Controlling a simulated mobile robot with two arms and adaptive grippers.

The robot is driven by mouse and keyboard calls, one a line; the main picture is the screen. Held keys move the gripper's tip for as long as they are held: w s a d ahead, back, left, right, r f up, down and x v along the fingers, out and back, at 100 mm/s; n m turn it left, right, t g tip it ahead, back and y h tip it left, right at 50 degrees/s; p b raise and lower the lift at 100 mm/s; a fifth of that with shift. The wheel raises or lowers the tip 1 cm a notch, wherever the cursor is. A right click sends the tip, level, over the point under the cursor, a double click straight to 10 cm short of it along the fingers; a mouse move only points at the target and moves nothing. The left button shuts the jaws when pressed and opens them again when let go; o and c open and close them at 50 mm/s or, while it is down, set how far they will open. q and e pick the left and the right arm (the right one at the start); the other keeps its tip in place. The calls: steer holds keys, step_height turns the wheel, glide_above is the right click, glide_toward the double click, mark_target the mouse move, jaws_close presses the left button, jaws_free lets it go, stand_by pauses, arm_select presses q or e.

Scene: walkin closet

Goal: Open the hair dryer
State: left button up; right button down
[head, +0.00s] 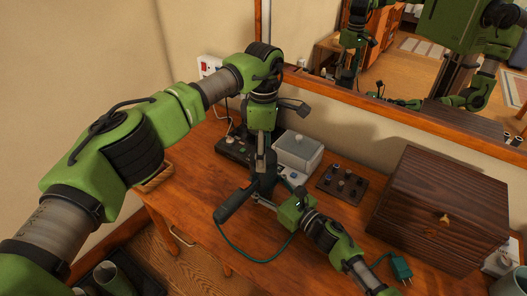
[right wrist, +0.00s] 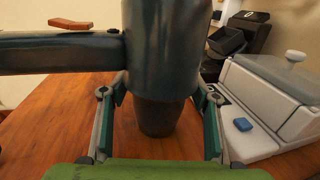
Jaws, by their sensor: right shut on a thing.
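The dark teal hair dryer (head: 232,204) is over the wooden table, its handle pointing to the lower left in the head view. In the right wrist view its barrel (right wrist: 168,45) stands roughly upright and its handle (right wrist: 60,54) runs left, with an orange-red switch (right wrist: 71,24) on the handle. My right gripper (head: 277,203) reaches in from the lower right, its fingers (right wrist: 160,110) on both sides of the barrel, shut on it. My left gripper (head: 262,163) points down just above the barrel; whether it touches the dryer, and its finger opening, are unclear.
A grey lidded box (head: 298,152) and a dark tray with small knobs (head: 342,184) stand behind. A large dark wooden chest (head: 440,205) is at right, with a teal plug (head: 401,266) before it. A wall mirror (head: 400,60) is at the back.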

arm_select(q)
steer(key=n, duration=1.2)
steer(key=shift+r+n, duration=0.1)
steer(key=shift+n, duration=0.2)
steer(key=n, duration=1.3)
steer(key=shift+n, duration=0.3)
steer(key=shift+r, duration=0.15)
steer(key=shift+r, duration=0.95)
